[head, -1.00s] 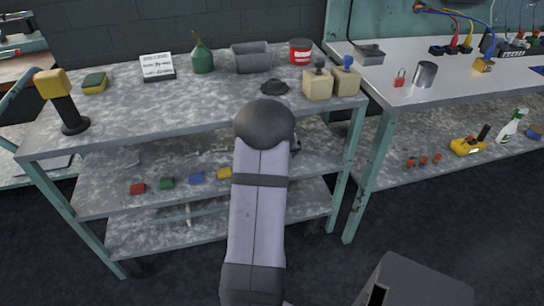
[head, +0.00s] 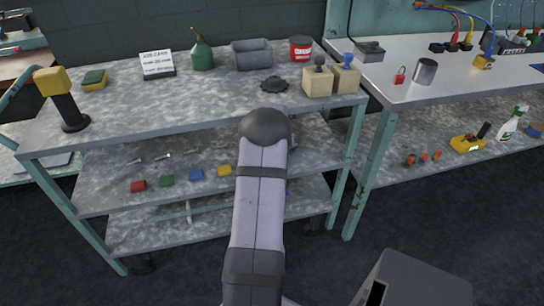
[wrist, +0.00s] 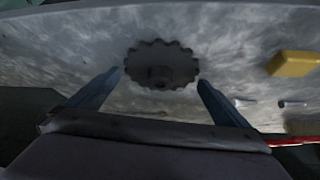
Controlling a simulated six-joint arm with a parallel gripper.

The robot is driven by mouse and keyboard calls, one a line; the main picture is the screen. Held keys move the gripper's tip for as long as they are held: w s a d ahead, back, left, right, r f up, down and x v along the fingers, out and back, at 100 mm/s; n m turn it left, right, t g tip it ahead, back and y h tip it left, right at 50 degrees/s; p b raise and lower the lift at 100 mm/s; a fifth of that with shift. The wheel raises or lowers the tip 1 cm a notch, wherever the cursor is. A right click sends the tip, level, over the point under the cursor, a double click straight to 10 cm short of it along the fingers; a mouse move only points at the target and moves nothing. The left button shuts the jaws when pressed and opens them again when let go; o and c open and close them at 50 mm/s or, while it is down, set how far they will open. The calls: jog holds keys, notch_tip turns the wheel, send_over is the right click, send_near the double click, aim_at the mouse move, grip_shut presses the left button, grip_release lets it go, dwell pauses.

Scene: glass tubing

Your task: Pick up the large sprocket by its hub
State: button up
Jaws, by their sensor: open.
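In the wrist view, a dark toothed sprocket (wrist: 176,62) lies flat on a grey mottled metal surface, with a short round hub (wrist: 160,77) standing on it. My gripper (wrist: 160,80) is open, its two fingers reaching toward the left and right sides of the sprocket. Nothing is held between them. I cannot tell whether the fingertips touch the teeth. In the head view, my arm hides the gripper and I cannot make out this sprocket.
A yellow block (wrist: 294,64) and small metal pieces (wrist: 292,104) lie right of the sprocket. In the head view, the top shelf holds a dark round knobbed part (head: 274,85), two beige blocks (head: 318,82) and a grey bin (head: 251,54). The middle shelf holds coloured blocks (head: 196,175).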

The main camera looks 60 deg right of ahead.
jog(key=shift+f, duration=0.1)
jog(key=shift+d, duration=0.15)
jog(key=c, duration=1.2)
jog(key=shift+r, duration=0.25)
jog(key=shift+s+a+r, duration=0.3)
jog(key=shift+a+r, duration=0.25)
jog(key=shift+r, duration=0.05)
jog(key=s+a+r, duration=0.2)
jog(key=a, duration=0.1)
jog(key=s+a+r+b, duration=0.1)
jog(key=s+a+r, duration=0.1)
jog(key=a, duration=0.2)
jog(key=s+a+r+b, duration=0.1)
jog(key=s+a+r, duration=0.1)
jog(key=s+a, duration=0.1)
jog(key=shift+a+r, duration=0.25)
jog(key=shift+a, duration=0.05)
